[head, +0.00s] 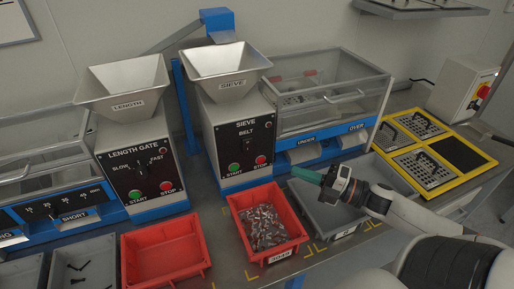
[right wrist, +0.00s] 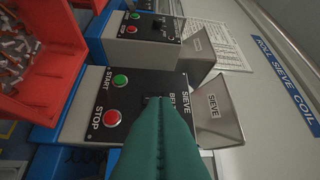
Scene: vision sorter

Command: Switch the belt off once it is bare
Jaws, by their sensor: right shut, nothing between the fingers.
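The sieve machine (head: 240,120) has a dark panel marked SIEVE and BELT, with a small switch under BELT (head: 246,145). Its green START button (head: 233,167) and red STOP button (head: 260,160) sit below. In the right wrist view the START button (right wrist: 120,80) and STOP button (right wrist: 112,117) show clearly. My right gripper (head: 300,173) is shut and empty, right of the panel in the head view. Its green fingers (right wrist: 164,125) partly cover the panel and the BELT label in the wrist view. I cannot make out a belt surface. My left gripper is not in view.
A red bin (head: 236,207) full of small metal parts stands before the sieve; another red bin (head: 130,252) is empty. A grey bin (head: 318,208) lies under my right arm. The length gate (head: 112,150) stands left. A yellow-framed tray (head: 474,137) is at right.

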